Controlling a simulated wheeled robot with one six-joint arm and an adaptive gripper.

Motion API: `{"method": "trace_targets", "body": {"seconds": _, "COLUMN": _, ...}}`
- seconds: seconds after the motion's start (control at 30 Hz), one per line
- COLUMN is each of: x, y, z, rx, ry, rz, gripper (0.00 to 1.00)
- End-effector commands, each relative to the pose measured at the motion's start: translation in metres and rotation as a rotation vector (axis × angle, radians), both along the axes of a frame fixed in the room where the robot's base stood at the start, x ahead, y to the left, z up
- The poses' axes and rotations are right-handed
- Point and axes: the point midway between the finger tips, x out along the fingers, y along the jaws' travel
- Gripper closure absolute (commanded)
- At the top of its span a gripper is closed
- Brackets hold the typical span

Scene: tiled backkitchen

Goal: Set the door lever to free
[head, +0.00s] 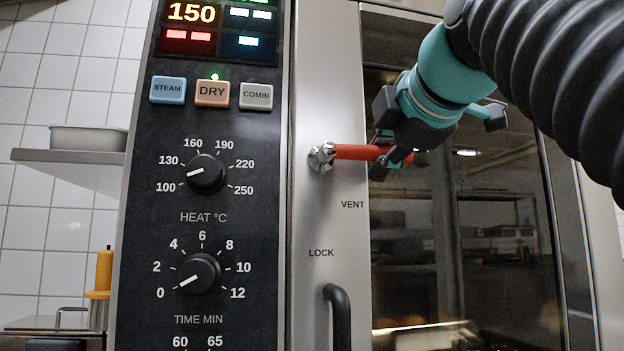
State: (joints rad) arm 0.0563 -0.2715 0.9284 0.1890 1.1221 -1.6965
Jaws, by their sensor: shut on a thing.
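The red door lever (352,152) sits on the oven's steel door-side strip and turns on a metal hub (322,157). It points level to the right. The word VENT (352,204) is printed below right of the hub, and LOCK (321,253) straight below it. No FREE marking can be seen. My gripper (391,160) comes from the upper right and is shut on the outer part of the red lever. The gripper hides some of the lever's right end.
The control panel (240,215) with knobs and the STEAM, DRY and COMBI buttons stands left of the lever. A black door handle (338,318) is below. The dark glass door (460,260) lies to the right. A shelf with a pan (88,139) is at the far left.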

Motion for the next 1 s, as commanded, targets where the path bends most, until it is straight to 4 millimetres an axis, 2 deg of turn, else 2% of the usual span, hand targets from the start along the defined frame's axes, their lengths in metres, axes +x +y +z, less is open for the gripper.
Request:
{"method": "trace_targets", "body": {"seconds": 0.33, "x": -0.0001, "y": -0.0006, "z": 0.0019, "rx": -0.004, "ry": -0.005, "rz": -0.001, "gripper": 1.0}}
{"method": "trace_targets", "body": {"seconds": 0.37, "x": -0.0002, "y": -0.0006, "z": 0.0019, "rx": -0.004, "ry": -0.006, "rz": -0.002, "gripper": 0.74}}
{"method": "trace_targets", "body": {"seconds": 0.43, "x": -0.0002, "y": -0.0004, "z": 0.0018, "rx": -0.004, "ry": -0.005, "rz": -0.001, "gripper": 0.57}}
{"method": "trace_targets", "body": {"seconds": 0.47, "x": -0.0002, "y": -0.0004, "z": 0.0017, "rx": -0.004, "ry": -0.004, "rz": -0.001, "gripper": 0.53}}
{"method": "trace_targets", "body": {"seconds": 1.0, "x": 0.0022, "y": 0.0, "z": -0.0015, "rx": -0.003, "ry": 0.004, "rz": 0.002, "gripper": 0.53}}
